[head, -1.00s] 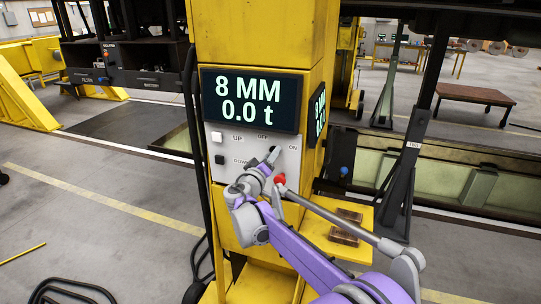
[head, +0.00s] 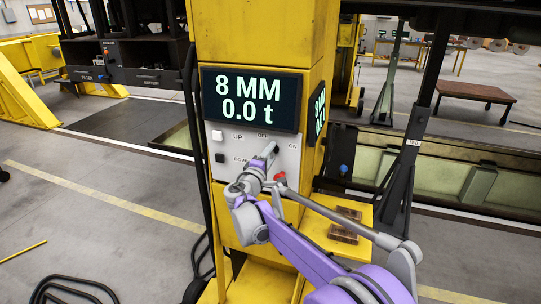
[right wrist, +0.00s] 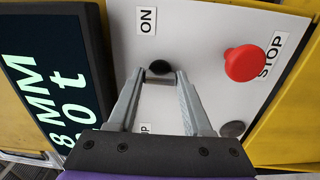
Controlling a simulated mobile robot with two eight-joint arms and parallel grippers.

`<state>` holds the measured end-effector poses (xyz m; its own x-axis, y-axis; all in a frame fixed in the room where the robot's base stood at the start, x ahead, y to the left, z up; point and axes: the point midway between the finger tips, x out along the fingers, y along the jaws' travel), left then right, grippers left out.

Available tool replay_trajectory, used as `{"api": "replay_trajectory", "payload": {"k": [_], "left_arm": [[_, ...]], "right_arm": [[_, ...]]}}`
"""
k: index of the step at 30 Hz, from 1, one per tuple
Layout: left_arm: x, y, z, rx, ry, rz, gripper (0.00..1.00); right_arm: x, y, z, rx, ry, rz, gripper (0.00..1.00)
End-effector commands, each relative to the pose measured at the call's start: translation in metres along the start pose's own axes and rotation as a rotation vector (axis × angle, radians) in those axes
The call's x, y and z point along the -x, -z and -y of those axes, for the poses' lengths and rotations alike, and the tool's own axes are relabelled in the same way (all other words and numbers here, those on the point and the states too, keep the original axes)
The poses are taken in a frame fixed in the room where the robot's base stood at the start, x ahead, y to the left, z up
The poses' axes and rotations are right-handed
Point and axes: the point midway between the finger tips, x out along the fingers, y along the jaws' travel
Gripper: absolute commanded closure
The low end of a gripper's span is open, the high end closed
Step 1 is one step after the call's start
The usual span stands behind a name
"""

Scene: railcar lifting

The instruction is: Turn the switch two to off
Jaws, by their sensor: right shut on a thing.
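The white control panel (head: 222,150) on the yellow column carries labels UP, DOWN, OFF and ON. The rotary switch, a small dark knob with a grey lever, sits between the OFF and ON labels; it shows in the right wrist view (right wrist: 160,69). My right gripper (head: 271,150) is at this switch, its two fingertips (right wrist: 161,78) closed in on either side of the lever. The fingers hide most of the switch in the head view, so its exact angle is hard to tell. My left gripper is not in view.
A red STOP button (right wrist: 245,62) is close beside the switch, under my right gripper in the head view. A display (head: 250,100) reading 8 MM and 0.0 t is above the panel. A yellow shelf (head: 318,232) with brown blocks stands to the right.

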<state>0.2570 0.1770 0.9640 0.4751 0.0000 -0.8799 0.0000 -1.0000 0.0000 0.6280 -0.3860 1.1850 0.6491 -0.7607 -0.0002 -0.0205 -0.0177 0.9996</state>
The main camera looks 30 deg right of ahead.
Motion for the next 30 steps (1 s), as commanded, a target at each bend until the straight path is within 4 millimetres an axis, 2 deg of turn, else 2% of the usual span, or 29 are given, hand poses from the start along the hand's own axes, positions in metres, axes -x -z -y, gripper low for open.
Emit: {"api": "replay_trajectory", "payload": {"k": [18,19,23,24,30], "left_arm": [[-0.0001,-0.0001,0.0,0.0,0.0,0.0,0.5],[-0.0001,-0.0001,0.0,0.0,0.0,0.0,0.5],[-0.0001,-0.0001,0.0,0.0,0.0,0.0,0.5],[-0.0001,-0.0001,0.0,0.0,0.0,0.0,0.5],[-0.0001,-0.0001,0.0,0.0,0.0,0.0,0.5]], "right_arm": [[0.0002,0.0001,0.0,0.044,0.0,-0.001,1.0],[0.0002,0.0001,0.0,0.044,0.0,-0.001,0.47],[0.0001,0.0001,0.0,0.043,0.0,-0.001,0.23],[0.0001,0.0001,0.0,0.043,0.0,0.0,0.2],[0.0001,0.0,0.0,0.042,0.0,0.0,0.2]]}}
